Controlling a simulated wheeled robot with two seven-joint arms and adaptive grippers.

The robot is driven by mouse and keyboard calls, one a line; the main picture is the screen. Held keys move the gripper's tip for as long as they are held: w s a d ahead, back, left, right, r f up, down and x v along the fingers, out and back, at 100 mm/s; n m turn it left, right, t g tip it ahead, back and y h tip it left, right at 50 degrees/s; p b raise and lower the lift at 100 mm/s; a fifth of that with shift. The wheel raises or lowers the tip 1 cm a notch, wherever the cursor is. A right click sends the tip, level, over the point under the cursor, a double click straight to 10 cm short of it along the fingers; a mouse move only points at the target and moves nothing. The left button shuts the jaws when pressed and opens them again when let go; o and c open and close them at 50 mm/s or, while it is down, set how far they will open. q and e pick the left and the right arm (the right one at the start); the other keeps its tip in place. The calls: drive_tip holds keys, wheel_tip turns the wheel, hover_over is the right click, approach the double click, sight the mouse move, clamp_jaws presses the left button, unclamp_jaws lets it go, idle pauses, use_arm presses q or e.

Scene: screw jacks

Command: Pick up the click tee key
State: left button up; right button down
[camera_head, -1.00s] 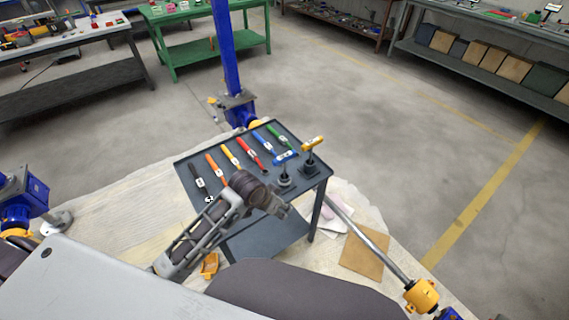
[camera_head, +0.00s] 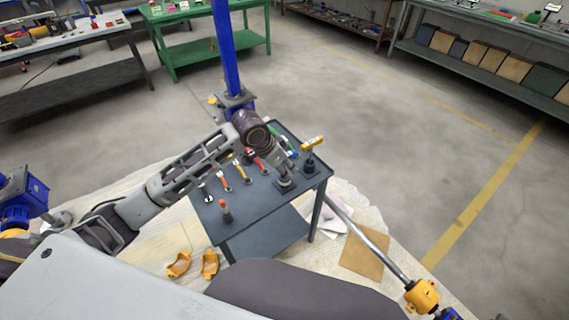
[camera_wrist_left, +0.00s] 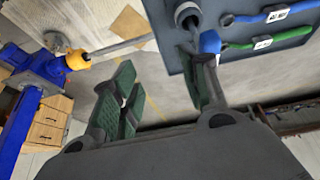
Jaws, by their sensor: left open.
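Two tee-handled keys stand in dark round holders at the right end of the grey tool table (camera_head: 255,215). One has a yellow handle (camera_head: 313,142); the other has a blue handle (camera_head: 292,153), mostly hidden behind my left gripper (camera_head: 282,164). I cannot tell which one is the click tee key. In the left wrist view my left gripper (camera_wrist_left: 160,68) is open with nothing between its fingers. The blue handle (camera_wrist_left: 210,42) shows just behind its right finger, beside a holder (camera_wrist_left: 186,14). Whether they touch is unclear. My right gripper is out of view.
Several coloured wrenches lie on the table, partly behind my arm, with an orange-topped tool (camera_head: 225,208) standing near its front edge. A blue post (camera_head: 226,50) rises behind. A metal rod (camera_head: 370,240) slants past the right side.

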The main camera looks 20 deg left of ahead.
use_arm(q)
drive_tip(key=w+a+r, duration=0.3)
drive_tip(key=a+r, duration=0.2)
drive_tip(key=r, duration=0.3)
drive_tip(key=shift+g+y, duration=0.3)
drive_tip(key=shift+f, duration=0.1)
drive_tip(key=shift+x, duration=4.25)
drive_tip(key=shift+w, duration=0.1)
drive_tip(key=shift+w+x, duration=0.15)
drive_tip(key=shift+x, duration=1.15)
drive_tip(key=shift+w+x, duration=0.2)
drive_tip(key=shift+x, duration=1.05)
drive_tip(key=shift+a, duration=0.1)
